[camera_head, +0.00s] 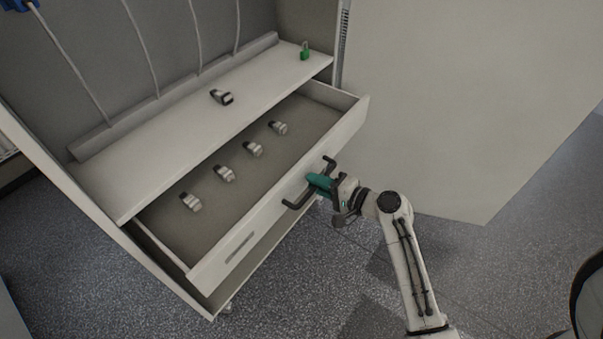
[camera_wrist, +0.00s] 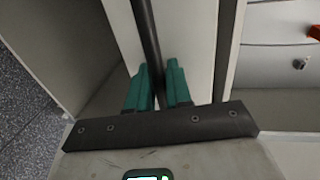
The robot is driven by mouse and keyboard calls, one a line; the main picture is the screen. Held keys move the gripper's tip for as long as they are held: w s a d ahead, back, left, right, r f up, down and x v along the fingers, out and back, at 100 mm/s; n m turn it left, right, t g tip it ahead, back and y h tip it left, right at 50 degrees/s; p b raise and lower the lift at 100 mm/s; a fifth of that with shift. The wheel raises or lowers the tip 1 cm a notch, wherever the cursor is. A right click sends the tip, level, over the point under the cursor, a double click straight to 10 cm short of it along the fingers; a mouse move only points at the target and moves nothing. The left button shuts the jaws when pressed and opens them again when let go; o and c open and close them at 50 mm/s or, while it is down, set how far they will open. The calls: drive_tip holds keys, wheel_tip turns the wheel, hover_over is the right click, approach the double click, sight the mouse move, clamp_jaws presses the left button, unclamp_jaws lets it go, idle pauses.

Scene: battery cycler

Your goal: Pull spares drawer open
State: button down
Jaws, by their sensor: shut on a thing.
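The spares drawer (camera_head: 229,249) is out of the cabinet, with its inside showing from above. Several small silver-and-black parts lie in it in a row, one of them near the drawer's middle (camera_head: 225,173). A dark bar handle (camera_head: 295,204) stands on the drawer front. My gripper (camera_head: 319,183) has teal fingers and is shut on the handle. In the wrist view, the handle (camera_wrist: 146,35) runs between the two teal fingertips (camera_wrist: 160,88).
A white shelf (camera_head: 150,160) above the drawer holds a black-and-silver part (camera_head: 221,97) and a green padlock-like item (camera_head: 305,50). Cables hang at the back. A large pale panel (camera_head: 460,100) stands to the right. Speckled floor (camera_head: 290,290) lies open in front.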

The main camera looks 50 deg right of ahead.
drive_tip(key=f+v, duration=0.2)
drive_tip(key=v, duration=0.8)
drive_tip(key=shift+s, duration=0.45)
drive_tip(key=shift+f, duration=0.1)
drive_tip(key=c, duration=1.2)
unclamp_jaws()
drive_tip(key=v, duration=1)
drive_tip(key=shift+s, duration=0.35)
drive_tip(key=shift+a, duration=0.1)
